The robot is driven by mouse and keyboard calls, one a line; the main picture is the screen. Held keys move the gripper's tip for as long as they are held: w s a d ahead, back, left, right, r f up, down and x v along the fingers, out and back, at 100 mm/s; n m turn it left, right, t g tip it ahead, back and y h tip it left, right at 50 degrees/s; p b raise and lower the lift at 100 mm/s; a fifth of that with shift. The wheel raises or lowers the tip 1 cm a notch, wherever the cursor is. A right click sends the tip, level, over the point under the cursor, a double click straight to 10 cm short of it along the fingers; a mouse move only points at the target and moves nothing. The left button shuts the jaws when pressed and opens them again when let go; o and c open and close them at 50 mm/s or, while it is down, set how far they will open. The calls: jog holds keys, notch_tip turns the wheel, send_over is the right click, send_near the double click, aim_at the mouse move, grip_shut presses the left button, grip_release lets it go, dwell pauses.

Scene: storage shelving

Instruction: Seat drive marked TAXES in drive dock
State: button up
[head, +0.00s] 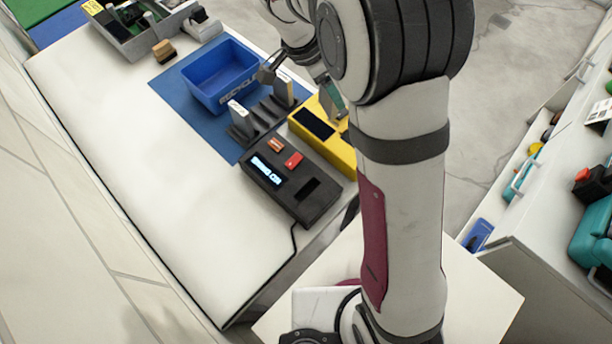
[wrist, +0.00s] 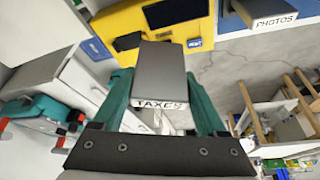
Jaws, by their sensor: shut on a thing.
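My gripper (wrist: 160,112) has teal fingers, shut on a dark grey drive (wrist: 160,70) from both sides. The drive's white end label reads TAXES and faces the wrist camera. In the head view the teal fingers (head: 333,95) show just left of my arm, above the yellow unit's far end; the arm hides much of them. A black dock-like box (head: 290,180) has a lit display, orange and red buttons and a dark slot. Beside it is a yellow unit (head: 335,148) with a dark recess, also in the wrist view (wrist: 185,25). I cannot tell which is the drive dock.
A drive marked PHOTOS (wrist: 275,20) shows at upper right in the wrist view. The left of the table (head: 110,130) is clear.

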jog(key=s+d+r+m+g, duration=0.1)
jog(key=s+d+m+g, duration=0.2)
jog(key=s+m, duration=0.5)
jog(key=s+d+m+g, duration=0.2)
jog(key=s+d+m, duration=0.25)
jog(key=s, duration=0.55)
jog(key=m+y, duration=0.1)
send_over(313, 195)
jog(key=w+a, duration=0.1)
notch_tip(313, 195, down, 7)
notch_tip(313, 195, down, 4)
jog(key=shift+w+a, duration=0.1)
jog(key=shift+a, duration=0.05)
jog(key=shift+f, duration=0.1)
